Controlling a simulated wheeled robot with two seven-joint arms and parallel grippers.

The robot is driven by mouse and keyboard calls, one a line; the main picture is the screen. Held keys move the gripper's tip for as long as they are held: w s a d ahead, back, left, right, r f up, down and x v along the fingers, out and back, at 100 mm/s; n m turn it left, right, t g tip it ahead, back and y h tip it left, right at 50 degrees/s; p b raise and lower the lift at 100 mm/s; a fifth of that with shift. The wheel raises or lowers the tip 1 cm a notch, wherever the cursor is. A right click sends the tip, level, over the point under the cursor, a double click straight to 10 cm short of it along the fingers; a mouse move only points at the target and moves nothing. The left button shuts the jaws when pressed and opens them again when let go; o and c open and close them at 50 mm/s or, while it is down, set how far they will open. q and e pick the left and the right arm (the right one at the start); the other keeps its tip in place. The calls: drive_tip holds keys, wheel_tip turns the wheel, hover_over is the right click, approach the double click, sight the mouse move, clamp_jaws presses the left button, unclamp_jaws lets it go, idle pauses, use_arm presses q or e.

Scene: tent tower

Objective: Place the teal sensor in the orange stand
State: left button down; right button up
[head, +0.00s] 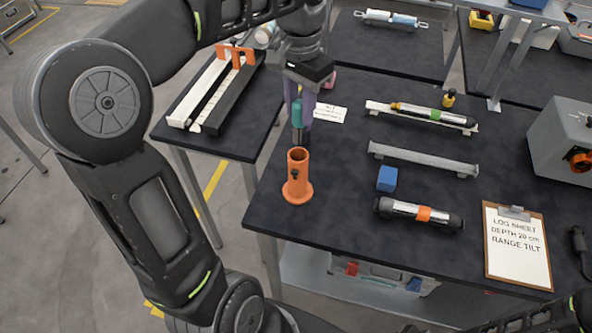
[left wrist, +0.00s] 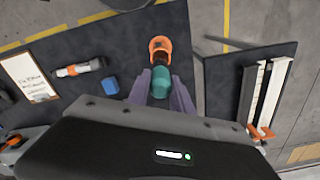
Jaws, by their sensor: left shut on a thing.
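The teal sensor (head: 297,113) is held upright in my left gripper (head: 301,106), its dark lower end pointing down. It also shows in the left wrist view (left wrist: 160,82) between the two purple fingers. The orange stand (head: 298,177) is an upright tube on a round base near the table's left front edge. In the head view the sensor's lower end is just above and behind the stand's open top. In the left wrist view the stand (left wrist: 160,45) shows just beyond the sensor; I cannot tell the exact gap. My right gripper is not in view.
A blue cube (head: 387,179), a cylinder with an orange band (head: 424,214) and a clipboard (head: 517,246) lie to the right on the dark table. An empty grey cradle (head: 424,159) and a green-banded cylinder (head: 433,115) are behind. A grey box (head: 563,142) stands far right.

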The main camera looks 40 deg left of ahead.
sight(299, 131)
use_arm(q)
drive_tip(key=shift+s+n, duration=0.1)
drive_tip(key=shift+n, duration=0.6)
drive_tip(key=shift+f, duration=0.1)
wheel_tip(299, 131, down, 6)
drive_tip(key=b, duration=0.5)
drive_tip(key=shift+r+b, duration=0.2)
drive_tip(key=shift+b, duration=0.2)
drive_tip(key=shift+f+p, duration=0.1)
drive_tip(key=shift+p, duration=0.25)
drive_tip(key=shift+f, duration=0.15)
